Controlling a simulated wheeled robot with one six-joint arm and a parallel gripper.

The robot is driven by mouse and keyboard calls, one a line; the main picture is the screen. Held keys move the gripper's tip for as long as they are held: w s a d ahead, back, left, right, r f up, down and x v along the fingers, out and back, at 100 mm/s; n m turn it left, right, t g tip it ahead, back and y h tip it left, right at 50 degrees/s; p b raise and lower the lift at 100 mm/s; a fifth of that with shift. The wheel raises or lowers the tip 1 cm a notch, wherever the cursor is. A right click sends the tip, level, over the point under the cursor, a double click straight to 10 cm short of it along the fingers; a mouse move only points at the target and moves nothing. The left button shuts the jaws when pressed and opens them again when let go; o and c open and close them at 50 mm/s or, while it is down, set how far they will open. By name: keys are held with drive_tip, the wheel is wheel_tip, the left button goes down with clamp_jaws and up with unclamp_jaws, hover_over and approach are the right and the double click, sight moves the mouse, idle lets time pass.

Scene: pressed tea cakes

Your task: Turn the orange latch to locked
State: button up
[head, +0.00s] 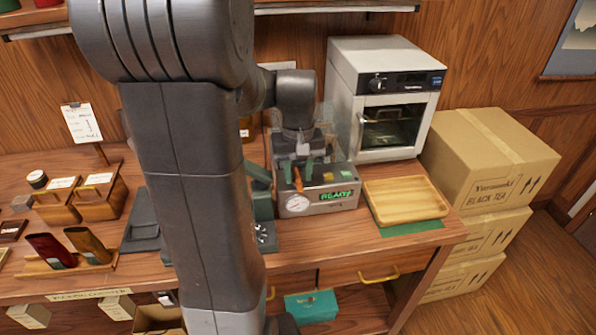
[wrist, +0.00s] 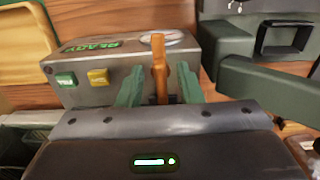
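The orange latch (wrist: 158,72) stands up from the grey machine with the lit READY display (wrist: 92,45). In the head view the latch (head: 298,181) shows as a thin, slightly tilted orange bar above the round gauge (head: 297,203). My gripper (wrist: 159,80) has its green fingers on either side of the latch, with a narrow gap showing on each side. It is open around the latch and not visibly touching it. The gripper (head: 300,172) also shows in the head view, over the machine.
A green button (wrist: 65,79) and a yellow button (wrist: 97,77) sit beside the latch. A wooden tray (head: 405,200) lies right of the machine, and a white oven (head: 345,85) stands behind. A dark green press (wrist: 265,85) stands close on the other side.

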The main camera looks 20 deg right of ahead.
sight(298, 174)
drive_tip(key=shift+r, duration=0.1)
wheel_tip(298, 174, up, 14)
drive_tip(key=shift+f, duration=0.2)
idle(0.3)
drive_tip(key=shift+f, duration=0.1)
idle(0.4)
wheel_tip(298, 174, down, 14)
drive_tip(key=shift+r, duration=0.15)
idle(0.5)
